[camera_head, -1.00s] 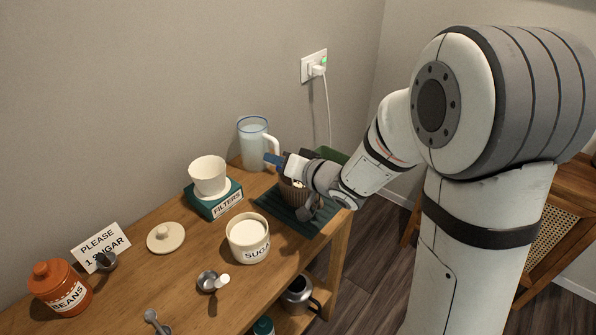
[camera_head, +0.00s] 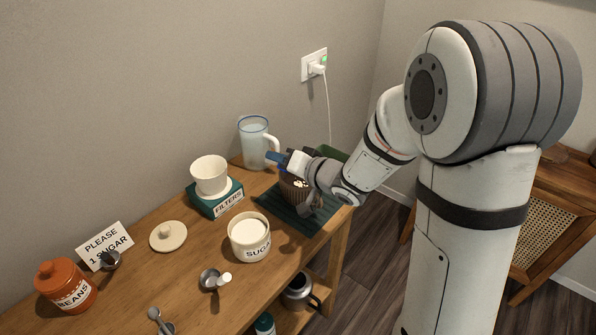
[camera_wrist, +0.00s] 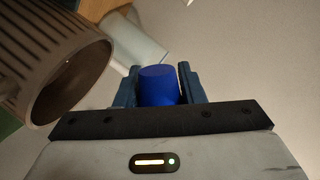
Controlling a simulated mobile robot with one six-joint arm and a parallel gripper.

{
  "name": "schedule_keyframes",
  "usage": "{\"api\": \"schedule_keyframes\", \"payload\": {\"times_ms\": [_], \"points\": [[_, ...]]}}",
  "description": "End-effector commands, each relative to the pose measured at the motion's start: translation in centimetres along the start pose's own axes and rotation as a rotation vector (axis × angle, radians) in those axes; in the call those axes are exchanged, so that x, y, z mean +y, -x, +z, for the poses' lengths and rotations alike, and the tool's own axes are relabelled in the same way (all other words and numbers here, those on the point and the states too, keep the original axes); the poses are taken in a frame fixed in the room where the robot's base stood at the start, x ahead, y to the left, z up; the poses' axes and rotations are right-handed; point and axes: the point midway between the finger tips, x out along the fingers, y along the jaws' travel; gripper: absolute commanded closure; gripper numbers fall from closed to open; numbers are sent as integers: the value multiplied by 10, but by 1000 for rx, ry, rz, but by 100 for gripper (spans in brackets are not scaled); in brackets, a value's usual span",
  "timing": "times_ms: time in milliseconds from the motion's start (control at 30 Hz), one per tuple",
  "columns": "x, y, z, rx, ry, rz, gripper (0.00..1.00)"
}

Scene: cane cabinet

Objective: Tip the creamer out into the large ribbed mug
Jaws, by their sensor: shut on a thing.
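The large ribbed mug (camera_head: 291,192) is brown and stands on a dark green mat, partly hidden by my arm. In the wrist view its open mouth (camera_wrist: 72,85) is at the left, with a brown inside. My gripper (camera_wrist: 158,82) is shut on a small blue round thing, which I take to be the creamer (camera_wrist: 158,88), held between dark blue fingers. In the head view my gripper (camera_head: 277,160) is above and just behind the mug. I cannot tell the creamer's tilt or whether anything pours. A pale patch shows at the mug's mouth in the head view.
A blue-rimmed jug (camera_head: 254,145) stands close behind my gripper. The green mat (camera_head: 318,217) lies under the mug. The sugar pot (camera_head: 249,241), filters box (camera_head: 214,200) with white dripper, lid (camera_head: 168,236), scoop (camera_head: 210,279) and beans jar (camera_head: 65,286) occupy the table leftward.

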Motion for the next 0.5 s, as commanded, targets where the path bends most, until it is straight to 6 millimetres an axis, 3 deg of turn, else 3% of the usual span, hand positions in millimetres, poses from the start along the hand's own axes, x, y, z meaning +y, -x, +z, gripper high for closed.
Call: {"api": "schedule_keyframes", "payload": {"times_ms": [500], "points": [[-1, 0, -2, -12, -56, -7, 86]]}}
